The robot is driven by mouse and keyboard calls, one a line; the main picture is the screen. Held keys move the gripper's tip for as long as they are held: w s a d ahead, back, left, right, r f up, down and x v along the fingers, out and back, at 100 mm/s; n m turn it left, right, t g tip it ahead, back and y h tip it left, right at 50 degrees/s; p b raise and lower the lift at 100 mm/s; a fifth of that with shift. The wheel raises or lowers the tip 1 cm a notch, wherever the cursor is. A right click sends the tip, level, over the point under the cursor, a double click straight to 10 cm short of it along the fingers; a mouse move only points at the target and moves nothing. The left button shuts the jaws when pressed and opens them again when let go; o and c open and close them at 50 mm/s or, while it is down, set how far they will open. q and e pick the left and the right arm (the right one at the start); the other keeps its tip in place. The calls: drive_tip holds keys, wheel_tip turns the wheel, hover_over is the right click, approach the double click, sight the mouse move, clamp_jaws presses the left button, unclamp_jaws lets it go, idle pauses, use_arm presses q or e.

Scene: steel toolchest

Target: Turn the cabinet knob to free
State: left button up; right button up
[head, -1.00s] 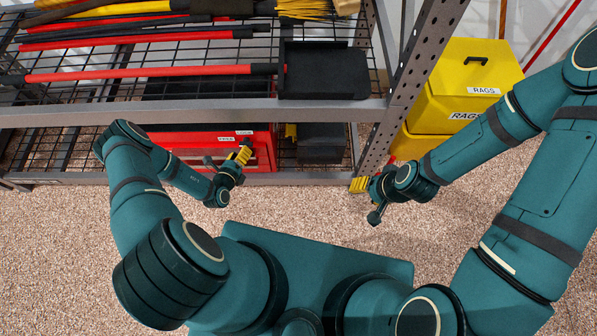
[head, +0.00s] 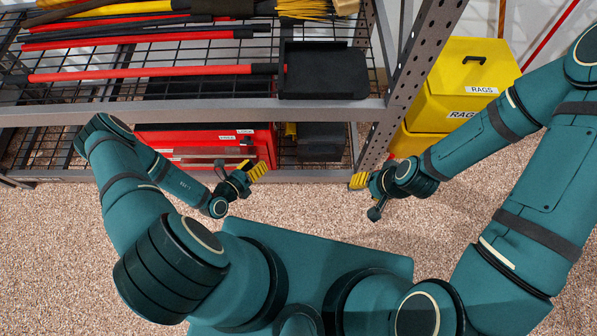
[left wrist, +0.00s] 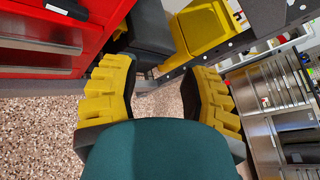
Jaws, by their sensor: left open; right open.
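The red steel cabinet (head: 205,134) stands under the shelf, with two small white labels (head: 227,138) near its top right. I cannot make out the knob in the head view. My left gripper (head: 240,167) is open and empty in front of the cabinet's right end. In the left wrist view, its yellow fingers are spread with nothing between them (left wrist: 160,92). The red cabinet's drawer fronts (left wrist: 35,60) show there at upper left, beside the fingers, with part of a white label and a dark piece at the top edge. My right gripper (head: 366,196) is open and empty near the shelf post.
A black bin (head: 320,140) sits right of the cabinet. Yellow rag bins (head: 460,85) stand beyond the post. The floor in front is clear.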

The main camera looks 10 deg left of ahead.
use_arm(q)
drive_tip(key=s+d+r+m+g+h, duration=0.1)
drive_tip(key=d+r+m+g+h, duration=0.2)
drive_tip(key=d+m, duration=0.3)
drive_tip(key=s+d+r+m+g+h, duration=0.2)
drive_tip(key=d+r+m, duration=0.4)
drive_tip(key=d, duration=0.3)
drive_tip(key=shift+s+d+m+g+h, duration=0.15)
drive_tip(key=shift+m+g+h, duration=0.5)
drive_tip(key=shift+h, duration=0.75)
